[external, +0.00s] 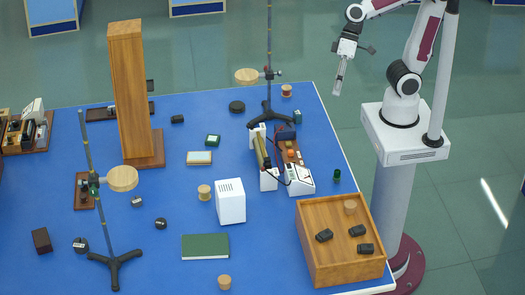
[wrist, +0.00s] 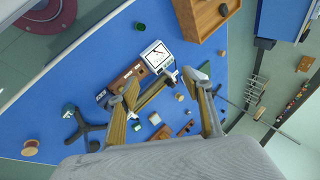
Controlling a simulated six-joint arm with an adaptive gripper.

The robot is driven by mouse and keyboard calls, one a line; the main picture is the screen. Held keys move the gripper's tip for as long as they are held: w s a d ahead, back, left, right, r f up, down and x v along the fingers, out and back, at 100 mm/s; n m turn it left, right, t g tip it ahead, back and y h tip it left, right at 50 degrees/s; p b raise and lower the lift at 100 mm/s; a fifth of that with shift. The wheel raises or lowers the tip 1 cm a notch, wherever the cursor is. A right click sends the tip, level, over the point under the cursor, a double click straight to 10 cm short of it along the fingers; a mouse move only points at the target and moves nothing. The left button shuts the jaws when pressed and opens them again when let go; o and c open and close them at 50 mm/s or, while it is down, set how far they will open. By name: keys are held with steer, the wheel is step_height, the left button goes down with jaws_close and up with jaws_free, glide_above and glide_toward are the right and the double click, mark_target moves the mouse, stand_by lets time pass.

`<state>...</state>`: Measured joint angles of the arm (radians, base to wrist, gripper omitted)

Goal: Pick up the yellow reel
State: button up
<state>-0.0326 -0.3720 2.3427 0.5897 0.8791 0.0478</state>
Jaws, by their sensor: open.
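Small wooden-flanged reels stand on the blue bench. A pale yellowish reel (external: 204,192) is left of the white box, and a similar one (external: 224,282) is at the front edge. Another reel (external: 350,207) is inside the wooden tray. A reel with a reddish-orange middle (external: 286,90) stands near the far edge and also shows in the wrist view (wrist: 30,147). I cannot tell surely which is the yellow one. My gripper (external: 338,88) is open and empty, high beyond the bench's right edge. Its spread fingers (wrist: 163,84) show in the wrist view, apart from every reel.
The wooden tray (external: 312,243) holds dark blocks. A tall wooden column (external: 132,90), two stands with rods (external: 268,55), a white box (external: 230,202), instruments (external: 300,183) and a green book (external: 205,246) crowd the bench. A small green reel (external: 337,175) is near the right edge.

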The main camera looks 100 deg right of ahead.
steer(key=w+a+m+y, duration=0.4)
steer(key=w+a+m, duration=0.2)
steer(key=w+a, duration=0.45)
steer(key=m+t, duration=0.6)
steer(key=m, duration=0.8)
glide_above(208, 187)
steer(key=s, duration=1.1)
step_height(208, 187, down, 13)
steer(key=w+d+f+m, duration=0.1)
steer(key=w+f+m, duration=0.1)
steer(key=f, duration=0.2)
steer(key=w+d+f+m+t+h, duration=0.1)
steer(key=w+f+m, duration=0.1)
steer(key=f, duration=0.2)
steer(key=w+d+f+m+h, duration=0.1)
steer(key=w+f+m, duration=0.1)
steer(key=f, duration=0.2)
steer(key=shift+w+d+f+t, duration=0.1)
steer(key=shift+w+f+t, duration=0.1)
steer(key=shift+t, duration=0.2)
steer(key=shift+x, duration=1.25)
steer(key=shift+f, duration=0.1)
steer(key=shift+x, duration=2.55)
